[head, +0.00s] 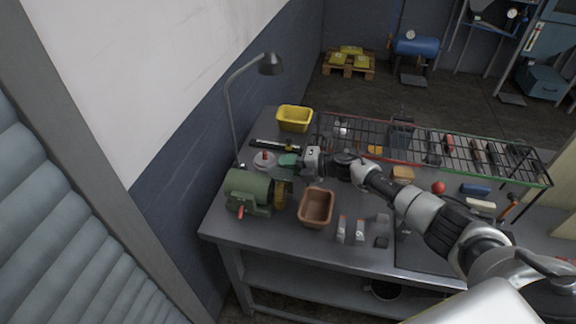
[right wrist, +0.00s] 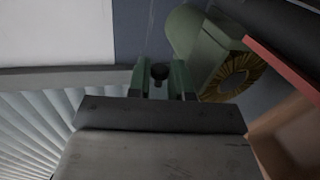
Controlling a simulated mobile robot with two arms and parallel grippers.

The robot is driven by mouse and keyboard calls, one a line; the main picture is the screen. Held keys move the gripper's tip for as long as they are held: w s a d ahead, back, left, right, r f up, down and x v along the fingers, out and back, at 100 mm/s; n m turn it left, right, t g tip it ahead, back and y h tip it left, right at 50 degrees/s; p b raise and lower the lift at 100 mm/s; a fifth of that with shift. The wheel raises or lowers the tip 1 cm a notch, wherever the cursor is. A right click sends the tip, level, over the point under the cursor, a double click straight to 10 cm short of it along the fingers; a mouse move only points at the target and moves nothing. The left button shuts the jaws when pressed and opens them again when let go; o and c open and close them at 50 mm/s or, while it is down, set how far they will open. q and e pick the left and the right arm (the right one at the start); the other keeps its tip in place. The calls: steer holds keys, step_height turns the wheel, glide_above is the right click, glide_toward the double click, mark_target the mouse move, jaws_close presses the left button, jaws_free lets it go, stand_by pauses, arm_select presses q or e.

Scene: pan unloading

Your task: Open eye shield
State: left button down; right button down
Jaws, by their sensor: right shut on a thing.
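The green bench grinder (head: 248,190) stands at the left end of the workbench, with a yellowish wheel (head: 280,194) on its right side. The grinder (right wrist: 215,50) and its wheel (right wrist: 232,78) also show at the upper right of the right wrist view. My right gripper (head: 291,171) reaches in from the right and is shut at the shield. In the right wrist view, a dark round knob (right wrist: 160,72) shows between the fingertips; the exact contact is partly hidden. My left gripper is out of view.
A brown bin (head: 316,221) stands right of the grinder, below my right arm. A yellow bin (head: 294,119) and a lamp (head: 270,64) stand behind. A wire rack (head: 430,148) with tools runs along the back right. Small boxes (head: 343,230) stand near the front edge.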

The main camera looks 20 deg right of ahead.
stand_by(0.3)
steer(key=c, duration=1)
jaws_free()
steer(key=b+v, duration=0.3)
steer(key=v, duration=0.7)
steer(key=shift+s+d+b, duration=0.15)
steer(key=shift+d+b, duration=0.2)
steer(key=shift+b, duration=0.05)
